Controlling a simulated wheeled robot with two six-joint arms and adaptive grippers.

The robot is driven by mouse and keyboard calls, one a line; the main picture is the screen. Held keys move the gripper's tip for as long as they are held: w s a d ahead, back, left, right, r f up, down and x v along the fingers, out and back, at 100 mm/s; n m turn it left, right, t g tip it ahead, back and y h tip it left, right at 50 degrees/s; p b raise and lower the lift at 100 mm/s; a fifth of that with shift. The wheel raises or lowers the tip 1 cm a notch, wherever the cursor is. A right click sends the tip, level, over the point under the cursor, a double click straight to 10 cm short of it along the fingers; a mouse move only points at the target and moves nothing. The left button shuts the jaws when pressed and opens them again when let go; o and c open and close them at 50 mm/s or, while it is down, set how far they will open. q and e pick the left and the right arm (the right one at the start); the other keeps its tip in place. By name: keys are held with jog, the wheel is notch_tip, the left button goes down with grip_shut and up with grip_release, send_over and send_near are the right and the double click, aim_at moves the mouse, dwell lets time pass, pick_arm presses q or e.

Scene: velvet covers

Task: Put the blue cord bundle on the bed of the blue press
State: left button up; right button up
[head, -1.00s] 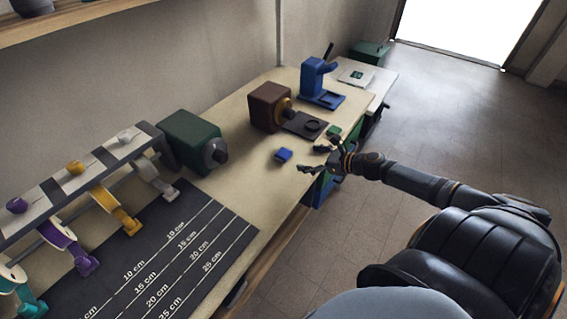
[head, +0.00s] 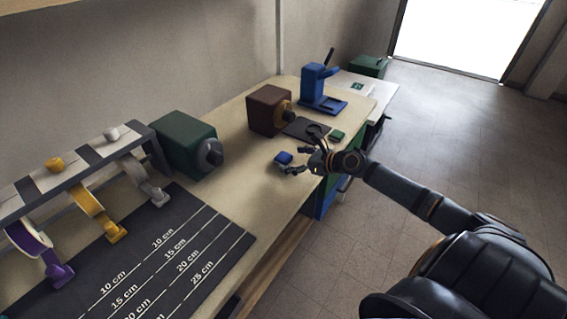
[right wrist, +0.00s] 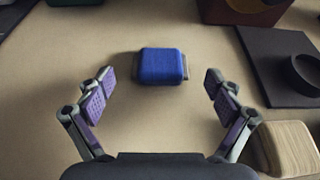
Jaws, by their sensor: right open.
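The blue cord bundle (head: 283,158) is a small blue block lying on the tan bench top. In the right wrist view the bundle (right wrist: 162,66) lies ahead of my gripper, centred between the fingers and just beyond their tips. My right gripper (head: 293,160) is open and empty, low over the bench beside the bundle; its two spread fingers (right wrist: 158,92) show purple pads. The blue press (head: 313,85) stands at the far end of the bench, with its flat bed (head: 333,107) facing the bench front. My left gripper is in no view.
A brown machine (head: 265,110) with a dark plate (head: 300,129) stands left of the press. A green bundle (head: 337,135) lies near the bench's front edge. A green machine (head: 180,143), ribbon spools and a dark measuring mat (head: 150,265) fill the near left.

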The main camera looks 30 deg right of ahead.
jog(key=shift+c, duration=0.2)
jog(key=c, duration=1.1)
jog(key=r+p, duration=0.2)
jog(key=r, duration=0.1)
jog(key=s+r+p, duration=0.1)
jog(key=r+p, duration=0.1)
jog(key=shift+s+d+r, duration=0.1)
jog(key=shift+d+r, duration=0.05)
jog(key=shift+d, duration=0.15)
jog(key=p+v, duration=0.4)
jog(key=p, duration=0.3)
jog(key=r+p+v, duration=0.1)
jog(key=p+v, duration=0.4)
jog(key=p, duration=0.3)
jog(key=r+p+v, duration=0.1)
jog(key=p+v, duration=0.4)
jog(key=p, duration=0.3)
jog(key=shift+a+r, duration=0.15)
jog(key=shift+r, duration=0.15)
